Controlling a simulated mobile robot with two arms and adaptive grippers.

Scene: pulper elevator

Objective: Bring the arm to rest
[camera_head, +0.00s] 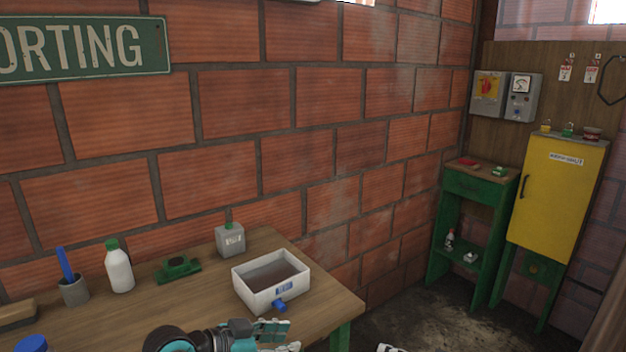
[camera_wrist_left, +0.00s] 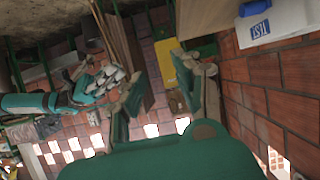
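My left gripper (camera_head: 280,338) is at the bottom of the head view, in front of the wooden workbench and below the white bin. In the left wrist view its two fingers (camera_wrist_left: 158,85) stand apart with nothing between them, so it is open and empty. My right arm shows at the left of the left wrist view, with its gripper (camera_wrist_left: 108,82) small and partly blurred; I cannot tell its finger state. A small pale tip at the bottom edge of the head view may belong to it.
The workbench (camera_head: 215,300) holds a white bin (camera_head: 262,297) with a blue latch, a grey box (camera_head: 230,239), a green device (camera_head: 177,269), a white bottle (camera_head: 119,270) and a cup (camera_head: 73,291). A green stand (camera_head: 480,185) and yellow cabinet (camera_head: 552,195) stand right. Floor between is clear.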

